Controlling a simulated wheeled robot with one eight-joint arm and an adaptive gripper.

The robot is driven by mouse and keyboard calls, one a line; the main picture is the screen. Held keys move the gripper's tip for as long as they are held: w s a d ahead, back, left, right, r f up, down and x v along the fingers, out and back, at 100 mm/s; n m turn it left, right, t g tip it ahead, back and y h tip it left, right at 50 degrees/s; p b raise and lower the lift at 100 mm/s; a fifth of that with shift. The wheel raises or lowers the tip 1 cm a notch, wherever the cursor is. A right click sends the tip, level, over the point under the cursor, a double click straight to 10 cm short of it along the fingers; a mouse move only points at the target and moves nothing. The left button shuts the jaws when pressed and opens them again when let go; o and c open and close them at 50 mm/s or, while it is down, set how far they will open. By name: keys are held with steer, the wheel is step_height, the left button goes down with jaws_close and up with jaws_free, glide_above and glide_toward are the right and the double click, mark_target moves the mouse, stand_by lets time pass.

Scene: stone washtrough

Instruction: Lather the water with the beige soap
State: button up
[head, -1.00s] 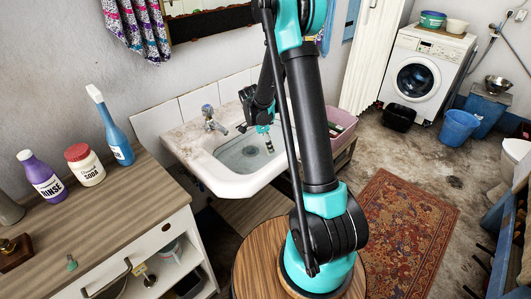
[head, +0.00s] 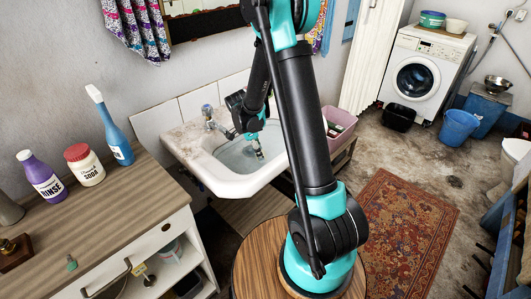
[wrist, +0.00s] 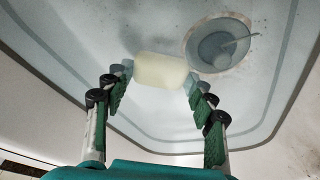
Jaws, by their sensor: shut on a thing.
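The beige soap (wrist: 160,71) is a pale block held crosswise between my fingertips in the wrist view. My gripper (wrist: 158,80) is shut on it, with one finger at each end. In the head view my gripper (head: 257,152) reaches down inside the white washbasin (head: 237,188); the soap is hard to make out there. The basin holds bluish clear water (head: 236,160), and the soap looks to be at or in it. I cannot tell how deep. No foam shows.
A drain (wrist: 218,45) lies beyond the soap in the basin. A tap (head: 211,118) stands at the basin's back left. The counter (head: 110,215) at left holds a purple rinse bottle (head: 42,177), a soda jar (head: 85,165) and a blue spray bottle (head: 116,140). A pink tub (head: 340,125) is at right.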

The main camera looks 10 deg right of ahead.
steer(key=shift+w+d, duration=0.9)
steer(key=shift+d, duration=0.35)
steer(key=shift+w+d, duration=0.9)
steer(key=shift+d, duration=0.3)
steer(key=shift+s+a, duration=0.9)
steer(key=shift+a, duration=0.3)
steer(key=shift+s+a, duration=0.9)
steer(key=shift+a, duration=0.3)
steer(key=shift+w+d, duration=0.9)
steer(key=shift+d, duration=0.3)
steer(key=shift+w+d, duration=0.9)
steer(key=shift+d, duration=0.3)
steer(key=shift+s+a, duration=0.9)
steer(key=shift+a, duration=0.3)
steer(key=shift+s+a, duration=0.9)
steer(key=shift+a, duration=0.3)
